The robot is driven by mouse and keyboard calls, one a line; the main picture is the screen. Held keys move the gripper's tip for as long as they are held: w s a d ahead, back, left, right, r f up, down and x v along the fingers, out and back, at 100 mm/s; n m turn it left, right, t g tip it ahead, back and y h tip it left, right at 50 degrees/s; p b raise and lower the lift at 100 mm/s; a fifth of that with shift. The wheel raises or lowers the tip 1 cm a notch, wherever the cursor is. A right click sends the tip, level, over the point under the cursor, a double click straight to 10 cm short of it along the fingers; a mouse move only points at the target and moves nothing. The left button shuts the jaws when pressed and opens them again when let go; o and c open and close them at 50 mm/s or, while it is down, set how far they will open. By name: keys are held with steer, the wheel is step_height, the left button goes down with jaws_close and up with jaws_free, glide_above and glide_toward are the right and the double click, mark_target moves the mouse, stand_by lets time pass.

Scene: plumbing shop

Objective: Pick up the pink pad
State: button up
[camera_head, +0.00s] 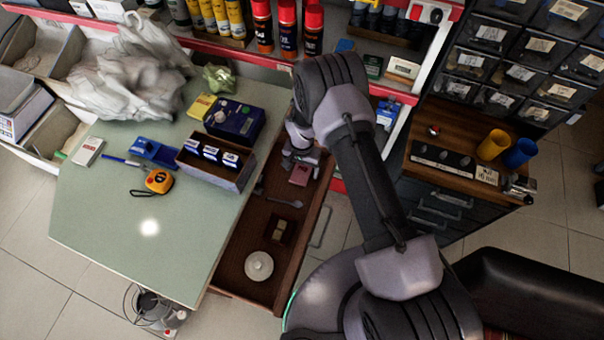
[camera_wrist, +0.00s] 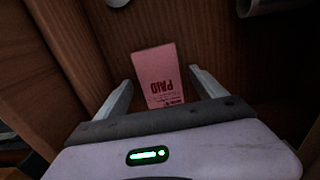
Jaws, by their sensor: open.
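The pink pad (camera_head: 300,175) lies flat on the floor of the open wooden drawer (camera_head: 233,262), near its far end. In the wrist view the pink pad (camera_wrist: 160,74) bears the word PAID and sits between and ahead of my gripper's two fingers. My gripper (camera_wrist: 158,84) is open, with one finger on each side of the pad's near part and no clear contact. In the head view my gripper (camera_head: 298,160) is low at the drawer, just beyond the pad, and my arm hides part of it.
The drawer also holds a small wooden box (camera_head: 281,230), a spoon-like tool (camera_head: 286,202) and a round white object (camera_head: 259,266). The green-topped counter (camera_head: 120,225) borders it on the left. The drawer walls stand close around my gripper. A shelf with cans (camera_head: 288,28) is behind.

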steer(key=c, duration=1.5)
